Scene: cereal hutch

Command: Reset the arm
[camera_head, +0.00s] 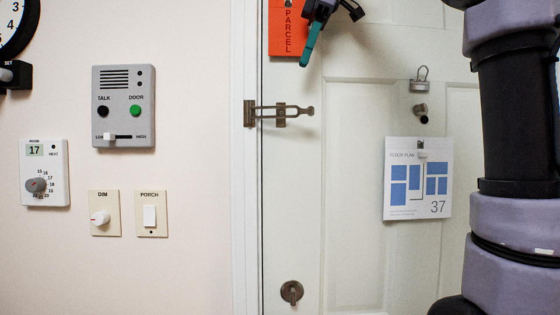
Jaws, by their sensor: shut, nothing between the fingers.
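My gripper (308,55) shows at the top of the head view, in front of the white door (349,150). Its teal fingertip points down and to the left, beside the orange parcel card. The fingers are together with nothing seen between them. The upper part of the gripper is cut off by the top edge. My arm's purple and black links fill the right side of the view.
Left of the door, the wall holds an intercom (124,130), a thermostat (60,185), a dimmer (105,225) and a porch switch (151,230). The door bears an orange card (284,45), a latch (280,112), a floor plan (417,200) and a small knob (291,292).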

